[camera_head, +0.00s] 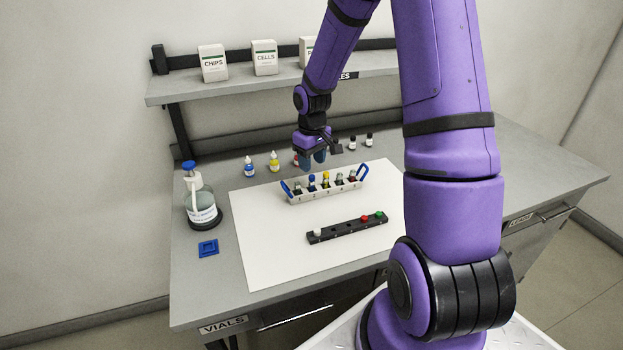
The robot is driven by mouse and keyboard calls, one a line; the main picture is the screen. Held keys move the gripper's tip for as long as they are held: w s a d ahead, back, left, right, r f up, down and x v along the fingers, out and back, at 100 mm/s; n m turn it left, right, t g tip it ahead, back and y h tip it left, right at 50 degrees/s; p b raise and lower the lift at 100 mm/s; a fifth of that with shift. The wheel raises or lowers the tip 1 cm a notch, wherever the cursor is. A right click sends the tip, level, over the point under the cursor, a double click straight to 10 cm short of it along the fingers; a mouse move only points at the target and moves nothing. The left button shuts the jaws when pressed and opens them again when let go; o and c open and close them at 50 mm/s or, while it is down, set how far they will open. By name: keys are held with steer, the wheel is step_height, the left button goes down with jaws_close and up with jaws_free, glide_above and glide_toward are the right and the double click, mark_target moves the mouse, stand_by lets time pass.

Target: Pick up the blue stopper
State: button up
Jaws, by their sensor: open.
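A small blue stopper (312,178) tops one of the vials in the white rack (325,194), which has blue handles at both ends. Other vials in that rack have dark and yellow tops. My gripper (313,164) is above the back of the rack, pointing down, with its fingers apart and nothing seen between them. It looks a little above the blue stopper and apart from it. The exact gap is hard to tell in this single view.
A black strip (345,231) in front holds white, red and green stoppers. Dropper bottles (274,162) and dark-capped bottles (352,143) stand behind the rack. A wash bottle (201,201) and blue square (208,248) are left. The white mat's front (290,268) is clear. A shelf (270,83) runs behind.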

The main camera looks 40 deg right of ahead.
mark_target(312, 176)
steer(key=shift+a+f, duration=0.1)
steer(key=shift+f, duration=2.2)
jaws_close()
